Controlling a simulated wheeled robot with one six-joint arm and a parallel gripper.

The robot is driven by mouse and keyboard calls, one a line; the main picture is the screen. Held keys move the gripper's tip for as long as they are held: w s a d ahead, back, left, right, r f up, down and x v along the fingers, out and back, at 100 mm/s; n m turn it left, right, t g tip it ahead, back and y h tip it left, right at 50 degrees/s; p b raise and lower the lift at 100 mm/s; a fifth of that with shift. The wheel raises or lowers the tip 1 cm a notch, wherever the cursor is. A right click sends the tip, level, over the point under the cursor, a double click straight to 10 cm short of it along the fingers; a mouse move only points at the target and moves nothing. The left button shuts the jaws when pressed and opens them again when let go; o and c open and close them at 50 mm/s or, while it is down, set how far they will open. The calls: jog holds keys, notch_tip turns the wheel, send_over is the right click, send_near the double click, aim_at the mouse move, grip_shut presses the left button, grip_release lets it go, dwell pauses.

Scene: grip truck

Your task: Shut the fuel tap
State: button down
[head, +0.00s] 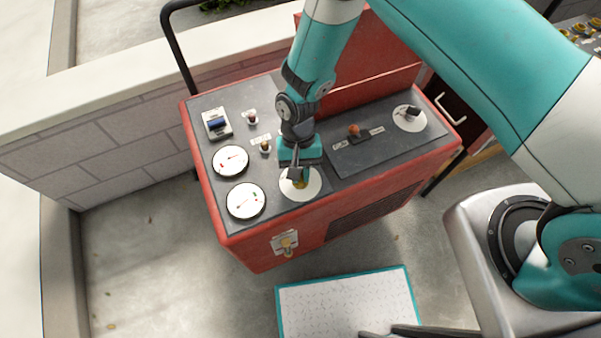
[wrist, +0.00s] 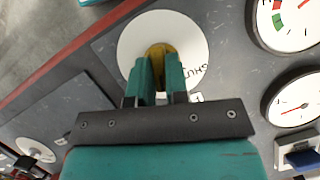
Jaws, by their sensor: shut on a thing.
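The fuel tap, a yellow handle (head: 300,184), stands on a round white plate (head: 312,190) near the front edge of the red machine's dark top panel. My gripper (head: 297,173) points down over it, shut on the handle. In the wrist view the handle (wrist: 160,50) shows between my gripper's fingers (wrist: 160,75). The white plate (wrist: 132,40) carries lettering that reads as "SHUT", upside down and partly covered. The lower part of the handle and its exact angle are partly hidden by the fingers.
Two dials (head: 230,160) (head: 245,201) lie left of the tap. A blue rocker switch (head: 217,123), a red knob (head: 353,130) and a second white plate with a black handle (head: 413,112) share the panel. A brass fitting (head: 287,243) sits on the front face.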

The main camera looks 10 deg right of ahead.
jog(key=n, duration=0.2)
jog(key=n+h+b, duration=0.1)
jog(key=n, duration=0.1)
jog(key=n+h+b, duration=0.1)
jog(key=n, duration=0.1)
jog(key=shift+s+f, duration=0.3)
jog(key=shift+f, duration=0.05)
jog(key=n+t+h, duration=0.1)
jog(key=n, duration=0.2)
jog(key=n+t+h, duration=0.1)
jog(key=n, duration=0.2)
jog(key=shift+r+n+b, duration=0.1)
jog(key=shift+n+b, duration=0.2)
jog(key=shift+b, duration=0.1)
jog(key=c, duration=1.1)
grip_release()
jog(key=shift+a, duration=0.1)
jog(key=shift+w+r, duration=0.15)
jog(key=shift+r, duration=0.05)
